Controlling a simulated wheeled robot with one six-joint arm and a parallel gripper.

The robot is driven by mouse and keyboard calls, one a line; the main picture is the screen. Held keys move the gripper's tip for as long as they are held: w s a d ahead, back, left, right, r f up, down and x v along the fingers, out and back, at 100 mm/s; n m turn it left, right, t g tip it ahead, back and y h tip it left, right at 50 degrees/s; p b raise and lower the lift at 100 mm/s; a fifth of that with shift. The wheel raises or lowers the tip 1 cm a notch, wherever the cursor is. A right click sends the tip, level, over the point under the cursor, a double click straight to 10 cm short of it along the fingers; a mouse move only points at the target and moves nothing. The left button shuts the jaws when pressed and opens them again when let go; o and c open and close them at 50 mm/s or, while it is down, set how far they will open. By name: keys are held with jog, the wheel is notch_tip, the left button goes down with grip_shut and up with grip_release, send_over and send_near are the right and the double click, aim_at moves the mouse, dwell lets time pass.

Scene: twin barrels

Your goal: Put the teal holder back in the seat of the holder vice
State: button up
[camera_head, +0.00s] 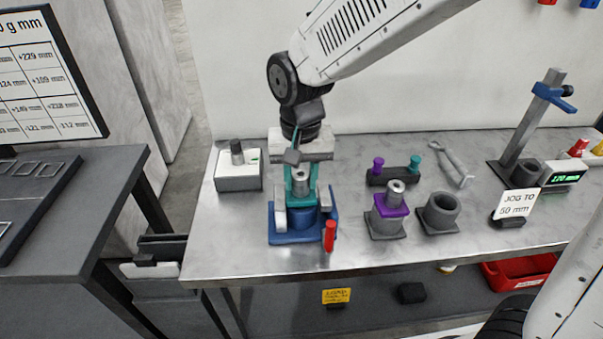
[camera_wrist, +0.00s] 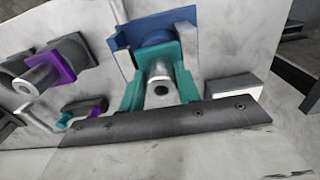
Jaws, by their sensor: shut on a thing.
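The teal holder (camera_head: 302,197) is upright with a grey metal piece standing in its middle. It is directly over the blue holder vice (camera_head: 283,238), very close to its seat. I cannot tell whether it touches the seat. My gripper (camera_head: 300,172) comes down from above and is shut on the teal holder; the fingertips are partly hidden. In the wrist view the teal holder (camera_wrist: 187,82) shows around the metal piece, with the blue vice (camera_wrist: 120,42) behind it. A red handle (camera_head: 329,236) stands at the vice's front right.
A purple holder (camera_head: 391,209) sits on a grey stand to the right, beside an empty grey cup (camera_head: 440,211). Behind are a dark rack (camera_head: 393,176) with purple and teal knobs and a wrench (camera_head: 452,163). A white box (camera_head: 238,170) stands at left. The front table strip is clear.

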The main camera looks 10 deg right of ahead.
jog(key=shift+f, duration=0.7)
jog(key=o, duration=1.2)
jog(key=shift+o, duration=0.2)
jog(key=shift+r, duration=0.15)
notch_tip(320, 180, up, 8)
jog(key=shift+f, duration=0.2)
jog(key=s+d+r, duration=0.2)
jog(key=s+d, duration=0.7)
jog(key=d, duration=0.1)
jog(key=s+d+r+t, duration=0.1)
jog(key=s+d+r, duration=0.1)
jog(key=s+d, duration=0.7)
jog(key=shift+s+d, duration=0.4)
jog(key=shift+d, duration=0.55)
